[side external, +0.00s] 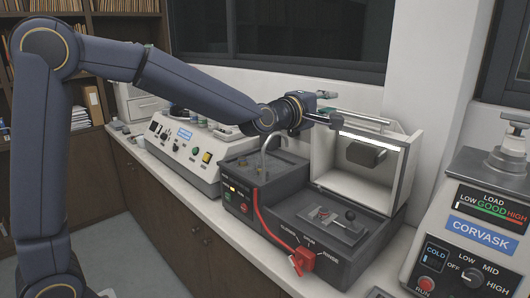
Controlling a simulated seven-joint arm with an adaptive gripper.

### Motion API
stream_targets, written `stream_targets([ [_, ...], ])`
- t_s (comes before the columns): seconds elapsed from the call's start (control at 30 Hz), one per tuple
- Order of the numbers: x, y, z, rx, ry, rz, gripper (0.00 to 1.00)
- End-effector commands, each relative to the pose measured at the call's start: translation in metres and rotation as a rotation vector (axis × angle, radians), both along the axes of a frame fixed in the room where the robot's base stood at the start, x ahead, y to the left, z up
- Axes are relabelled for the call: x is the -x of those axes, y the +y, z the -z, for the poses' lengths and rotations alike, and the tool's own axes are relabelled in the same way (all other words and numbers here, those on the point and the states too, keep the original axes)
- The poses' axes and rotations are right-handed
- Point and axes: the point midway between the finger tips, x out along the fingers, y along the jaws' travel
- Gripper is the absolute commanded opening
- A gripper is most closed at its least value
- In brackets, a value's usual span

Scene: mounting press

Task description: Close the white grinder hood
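The white grinder hood (341,178) stands raised at the back right of the dark grey grinder (334,257), its hollow inside facing the front. A lit strip runs along its upper inner edge, and a pale bar (362,117) lies along its top. My gripper (330,108) is at the hood's upper left corner, near the left end of that bar. It is small and seen from the side, so I cannot tell whether it touches the hood or how far its fingers are apart.
A red hose (262,222) hangs down the grinder's front to a red block (302,261). A metal spout (272,142) curves over its left basin. A white control unit (186,155) stands left; the Corvask machine (478,232) stands close on the right. A wall and window lie behind.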

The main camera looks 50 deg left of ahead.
Motion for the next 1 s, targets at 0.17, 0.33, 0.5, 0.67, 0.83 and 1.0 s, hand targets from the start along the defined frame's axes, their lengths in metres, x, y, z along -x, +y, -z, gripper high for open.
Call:
stream_targets([
  [0.17,-0.016,-0.005,0.047,0.006,0.082,0.01,0.25],
  [0.33,-0.034,-0.005,0.051,0.006,0.087,0.01,0.25],
  [0.5,-0.071,-0.004,0.056,0.005,0.087,0.01,0.25],
  [0.67,-0.109,-0.005,0.06,0.003,0.087,0.011,0.25],
  [0.83,-0.143,-0.005,0.064,0.002,0.086,0.011,0.25],
  [1.0,-0.167,-0.004,0.066,0.002,0.087,0.01,0.25],
])
